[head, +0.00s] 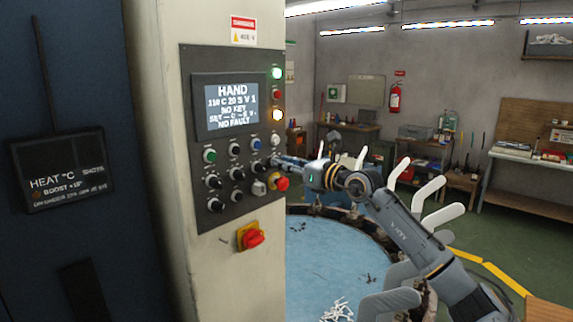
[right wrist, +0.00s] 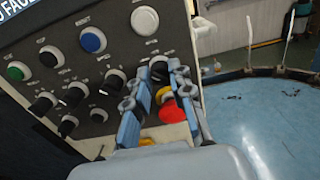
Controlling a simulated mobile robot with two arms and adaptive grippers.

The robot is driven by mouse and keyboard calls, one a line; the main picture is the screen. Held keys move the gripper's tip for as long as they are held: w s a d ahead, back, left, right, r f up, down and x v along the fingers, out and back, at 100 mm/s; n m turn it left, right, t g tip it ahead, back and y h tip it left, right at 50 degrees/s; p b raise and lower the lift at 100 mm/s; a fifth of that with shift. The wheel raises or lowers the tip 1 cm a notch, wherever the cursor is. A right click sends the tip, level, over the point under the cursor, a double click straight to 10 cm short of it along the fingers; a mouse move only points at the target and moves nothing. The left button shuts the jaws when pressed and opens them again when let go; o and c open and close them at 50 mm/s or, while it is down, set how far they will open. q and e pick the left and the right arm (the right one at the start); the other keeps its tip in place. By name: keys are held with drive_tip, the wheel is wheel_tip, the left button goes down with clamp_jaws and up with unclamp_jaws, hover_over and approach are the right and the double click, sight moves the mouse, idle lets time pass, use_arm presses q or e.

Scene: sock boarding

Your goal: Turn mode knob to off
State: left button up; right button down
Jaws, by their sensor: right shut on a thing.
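The grey control panel (head: 228,217) is on the front of a cream column. Its screen (head: 232,103) reads HAND, with NO KEY and NO FAULT among the lines below. My right gripper (head: 274,160) reaches the panel's right edge from the right. In the right wrist view its blue-grey fingers (right wrist: 160,78) are shut around a dark knob (right wrist: 160,68) at the right end of a knob row. The fingers cover much of that knob, so its pointer angle and label cannot be read. My left gripper is not in view.
Just below the fingers is a red mushroom button (right wrist: 172,111) on a yellow ring. Several black knobs (right wrist: 112,82) and coloured buttons sit close by on the left. A red-and-yellow switch (head: 250,237) is lower down. A round blue table (head: 320,250) with white pads stands right.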

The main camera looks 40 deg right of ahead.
drive_tip(key=shift+m, duration=0.3)
drive_tip(key=shift+d+m, duration=0.1)
drive_tip(key=shift+m, duration=4)
drive_tip(key=c, duration=1.2)
unclamp_jaws()
drive_tip(key=shift+o, duration=0.2)
drive_tip(key=s+d, duration=0.1)
drive_tip(key=s, duration=1.1)
